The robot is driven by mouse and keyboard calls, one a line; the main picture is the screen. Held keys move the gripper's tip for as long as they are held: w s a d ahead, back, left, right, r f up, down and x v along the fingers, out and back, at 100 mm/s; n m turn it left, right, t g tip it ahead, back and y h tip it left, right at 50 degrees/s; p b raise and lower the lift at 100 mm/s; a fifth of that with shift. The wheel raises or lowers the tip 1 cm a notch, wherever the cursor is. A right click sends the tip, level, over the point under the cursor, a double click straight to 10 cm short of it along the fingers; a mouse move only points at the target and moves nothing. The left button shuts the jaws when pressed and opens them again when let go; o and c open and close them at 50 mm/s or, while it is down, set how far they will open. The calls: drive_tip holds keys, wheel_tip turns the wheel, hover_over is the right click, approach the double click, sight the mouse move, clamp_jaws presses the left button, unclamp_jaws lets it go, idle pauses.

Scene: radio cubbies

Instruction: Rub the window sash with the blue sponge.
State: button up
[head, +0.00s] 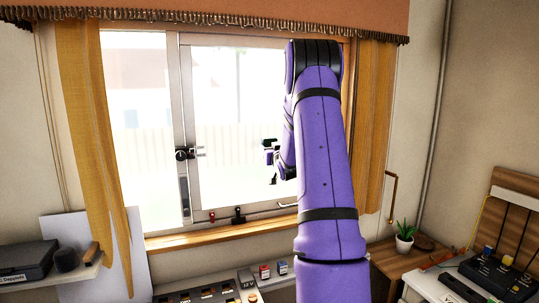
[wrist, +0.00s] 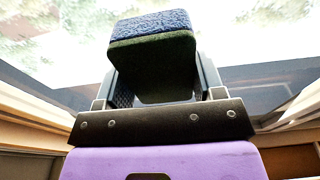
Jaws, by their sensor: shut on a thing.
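The blue sponge (wrist: 152,24) is in my gripper (wrist: 163,84) in the wrist view, with a blue textured face outward and a dark green body between the fingers. My gripper is shut on it. In the head view my gripper (head: 270,160) is small, partly hidden behind my purple arm, in front of the right window pane. The window sash (head: 187,125) has a pale frame, with its upright left of my gripper. The sponge is hard to make out in the head view. I cannot tell whether it touches the glass or frame.
Yellow curtains (head: 88,130) hang on both sides of the window. A wooden sill (head: 215,233) runs below. A dark latch (head: 184,154) sits on the upright. A potted plant (head: 405,235) stands lower right. A shelf with a grey case (head: 28,262) is lower left.

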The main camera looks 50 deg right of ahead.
sight(241, 147)
drive_tip(key=shift+r, duration=0.45)
drive_tip(key=shift+w+a, duration=0.65)
drive_tip(key=shift+a, duration=0.3)
drive_tip(key=shift+w+a, duration=0.6)
drive_tip(key=shift+a, duration=0.3)
drive_tip(key=shift+w+a, duration=0.55)
drive_tip(key=shift+a, duration=0.45)
drive_tip(key=shift+w+a, duration=0.5)
drive_tip(key=shift+a, duration=0.45)
drive_tip(key=shift+w+a, duration=0.55)
drive_tip(key=shift+a, duration=0.45)
drive_tip(key=v, duration=0.6)
drive_tip(key=shift+r, duration=0.35)
drive_tip(key=v, duration=0.3)
drive_tip(key=shift+r, duration=0.15)
